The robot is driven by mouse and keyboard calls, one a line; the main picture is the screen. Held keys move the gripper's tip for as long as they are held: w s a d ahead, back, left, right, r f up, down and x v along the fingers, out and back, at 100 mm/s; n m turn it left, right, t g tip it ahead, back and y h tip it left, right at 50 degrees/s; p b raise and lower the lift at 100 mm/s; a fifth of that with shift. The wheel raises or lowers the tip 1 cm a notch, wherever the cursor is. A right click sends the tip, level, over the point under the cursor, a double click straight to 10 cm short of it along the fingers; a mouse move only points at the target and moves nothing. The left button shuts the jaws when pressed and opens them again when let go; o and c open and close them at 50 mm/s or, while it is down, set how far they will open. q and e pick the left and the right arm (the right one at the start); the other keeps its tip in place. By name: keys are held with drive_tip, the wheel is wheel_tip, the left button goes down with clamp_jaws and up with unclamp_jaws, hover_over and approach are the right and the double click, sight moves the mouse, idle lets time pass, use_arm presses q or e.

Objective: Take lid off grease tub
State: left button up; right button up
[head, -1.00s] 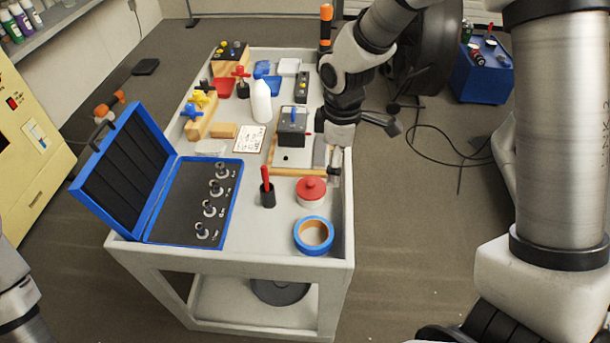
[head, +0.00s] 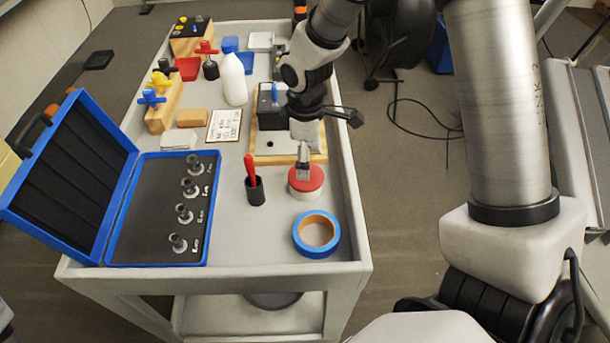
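The grease tub (head: 306,195) is a small pale tub with a red lid (head: 315,184), standing upright near the cart's front right. The lid is on the tub. My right gripper (head: 303,174) points down directly over the lid, with its fingertips at the lid's middle and hiding its knob. The fingers show edge-on, so I cannot tell if they are open or shut, or whether they touch the knob. My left gripper is out of view; only a bit of my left arm shows at the lower left edge.
A blue tape roll (head: 298,236) lies in front of the tub. A black cup with a red-handled tool (head: 255,189) stands left of it. An open blue case (head: 205,233) fills the cart's left front. A white bottle (head: 234,80) and wooden blocks stand behind.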

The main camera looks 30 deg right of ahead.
wheel_tip(320, 180, down, 4)
drive_tip(key=shift+d+f, duration=0.15)
drive_tip(key=shift+f, duration=0.05)
drive_tip(key=shift+w+f, duration=0.15)
drive_tip(key=shift+f, duration=0.3)
drive_tip(key=shift+s+r, duration=0.15)
drive_tip(key=shift+s, duration=0.1)
drive_tip(key=c, duration=1.3)
